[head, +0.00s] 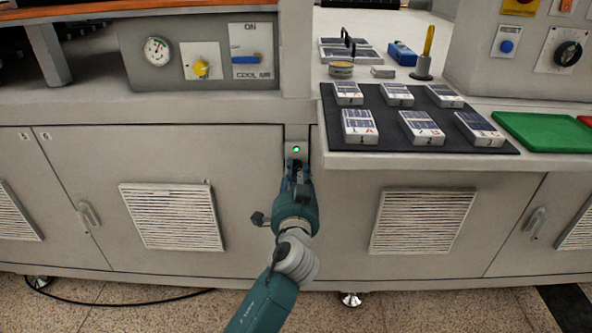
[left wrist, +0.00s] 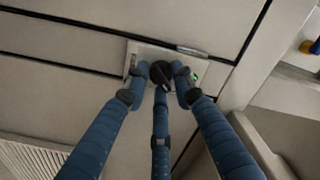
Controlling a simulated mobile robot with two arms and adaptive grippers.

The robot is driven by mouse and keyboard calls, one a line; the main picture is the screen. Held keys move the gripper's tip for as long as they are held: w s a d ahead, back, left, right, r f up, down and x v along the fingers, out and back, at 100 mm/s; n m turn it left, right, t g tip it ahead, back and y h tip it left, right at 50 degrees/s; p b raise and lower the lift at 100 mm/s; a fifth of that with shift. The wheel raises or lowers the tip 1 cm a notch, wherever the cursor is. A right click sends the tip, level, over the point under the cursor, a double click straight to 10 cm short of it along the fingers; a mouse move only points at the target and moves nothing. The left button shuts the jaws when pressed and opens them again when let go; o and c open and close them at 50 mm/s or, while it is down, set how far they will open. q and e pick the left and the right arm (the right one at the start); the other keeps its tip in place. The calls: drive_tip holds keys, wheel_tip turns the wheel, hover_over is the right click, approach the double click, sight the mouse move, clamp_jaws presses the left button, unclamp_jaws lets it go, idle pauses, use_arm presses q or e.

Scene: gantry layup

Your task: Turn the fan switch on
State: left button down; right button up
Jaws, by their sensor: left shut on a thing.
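A small grey switch plate (head: 291,149) with a lit green lamp (head: 296,150) is on the cabinet front, between the left cabinet and the right worktop. My left gripper (head: 299,176) reaches up to it from below and hides its lower part. In the left wrist view the plate (left wrist: 143,50) carries a round black knob (left wrist: 160,71). The fingers of my left gripper (left wrist: 161,79) are shut around this knob, with the green lamp (left wrist: 196,77) at the right. No label reading "fan" can be made out. My right gripper is not in view.
A panel (head: 130,72) at upper left holds a gauge, a yellow knob (head: 201,68) and a blue switch (head: 246,59) marked ON and COOL AIR. A dark mat (head: 390,125) with several printed packs lies on the right worktop, whose edge overhangs beside my arm.

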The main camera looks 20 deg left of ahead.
use_arm(q)
drive_tip(key=shift+d+f, duration=0.35)
drive_tip(key=shift+f, duration=0.1)
drive_tip(key=c, duration=1.7)
unclamp_jaws()
drive_tip(key=shift+a+r, duration=0.1)
drive_tip(key=shift+r, duration=0.15)
drive_tip(key=v, duration=1.2)
